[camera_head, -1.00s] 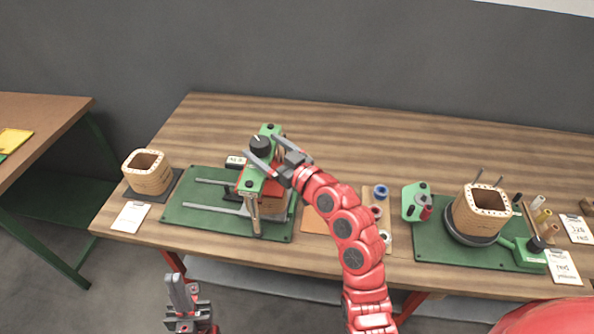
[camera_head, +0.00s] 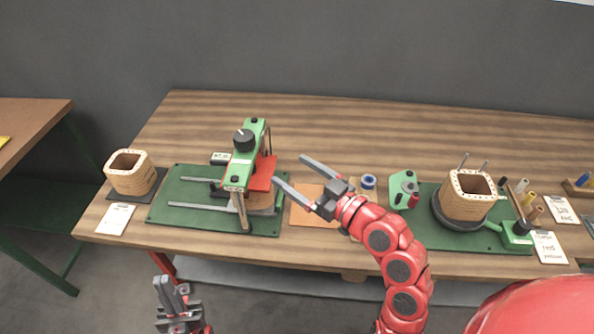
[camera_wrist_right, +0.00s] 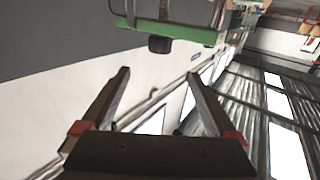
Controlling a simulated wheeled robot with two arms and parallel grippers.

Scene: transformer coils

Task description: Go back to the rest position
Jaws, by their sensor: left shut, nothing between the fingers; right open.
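My right gripper (camera_head: 298,178) is open and empty. It is in the air above the table, just right of the green press (camera_head: 245,155) with its black knob (camera_head: 243,140). In the right wrist view its two fingers (camera_wrist_right: 155,90) are spread with nothing between them, and the green press beam (camera_wrist_right: 175,32) shows beyond them. My left gripper (camera_head: 170,292) is shut and empty, low in front of the table's front edge, pointing up.
A wooden coil (camera_head: 131,174) stands at the table's left, and another coil (camera_head: 467,197) on the right green board (camera_head: 420,228). A green tape holder (camera_head: 403,190), spools (camera_head: 368,182) and cards (camera_head: 115,218) lie around. The back strip of the wooden table (camera_head: 330,115) is clear.

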